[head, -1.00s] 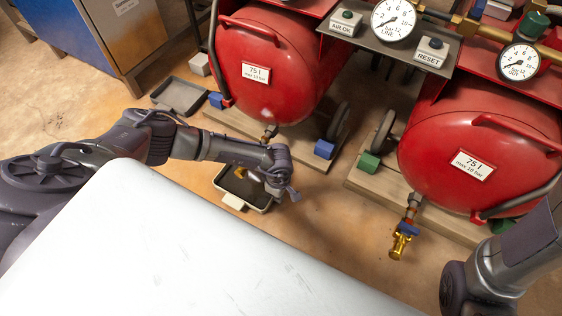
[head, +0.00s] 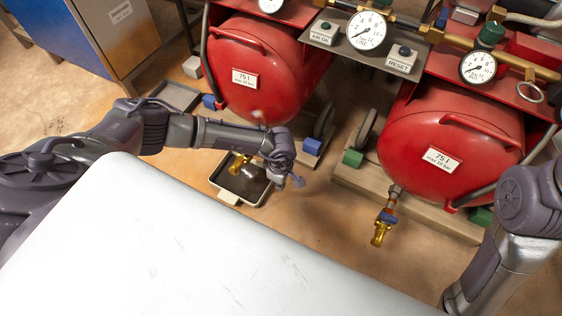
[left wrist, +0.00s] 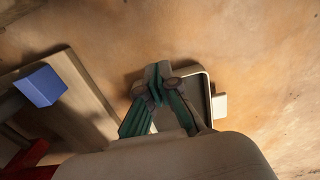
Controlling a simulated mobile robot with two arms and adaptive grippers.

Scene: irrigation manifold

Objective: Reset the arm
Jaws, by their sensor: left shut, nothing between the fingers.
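My left arm reaches in from the left in the head view. Its gripper (head: 296,180) is by the drip tray (head: 256,200) in front of the left red tank (head: 262,75). In the left wrist view the green-padded fingers (left wrist: 156,88) are together and empty, with part of the tray (left wrist: 206,85) behind them. A brass fitting (head: 238,165) shows beside my left wrist, partly hidden by the arm. My right arm (head: 515,235) is bent at the right edge. Its gripper is out of the picture.
The right red tank (head: 450,135) has a brass drain valve (head: 381,232) with a blue handle at its front. Gauges and the RESET button (head: 404,51) sit above. A second tray (head: 175,96) lies at left. Open floor (head: 315,222) lies between the trays and the right valve.

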